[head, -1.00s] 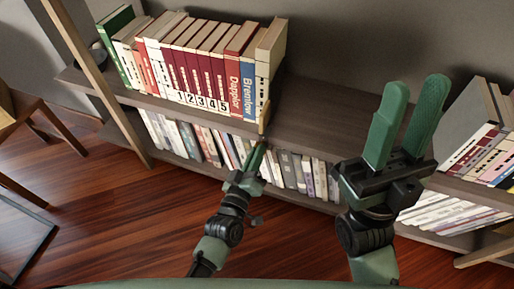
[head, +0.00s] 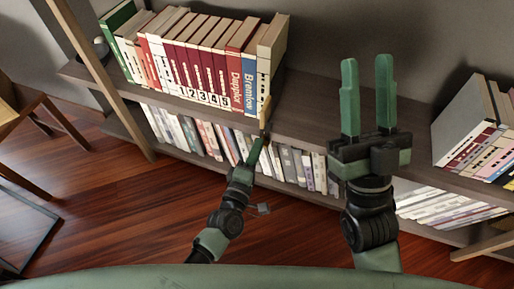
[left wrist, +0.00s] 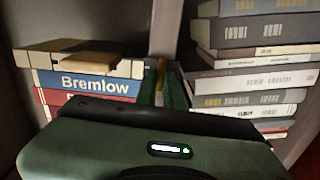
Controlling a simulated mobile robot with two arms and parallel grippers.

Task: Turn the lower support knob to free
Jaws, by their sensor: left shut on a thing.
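A small light wooden piece (head: 265,113), which seems to be the lower support knob, stands at the shelf's front edge below the Bremlow book. My left gripper (head: 258,143) reaches it from below and is shut on it. In the left wrist view a yellowish strip of the wooden piece (left wrist: 161,72) shows between the green fingers of my left gripper (left wrist: 163,90). Most of the piece is hidden there, so its turn position cannot be told. My right gripper (head: 367,95) is open and empty, fingers pointing up, in front of the shelf.
A row of upright books (head: 190,60) fills the left of the upper shelf (head: 310,130). More books (head: 175,130) stand on the lower shelf. Another group (head: 470,135) leans at the right. The upper shelf's middle is bare. A wooden chair (head: 30,115) stands at the left.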

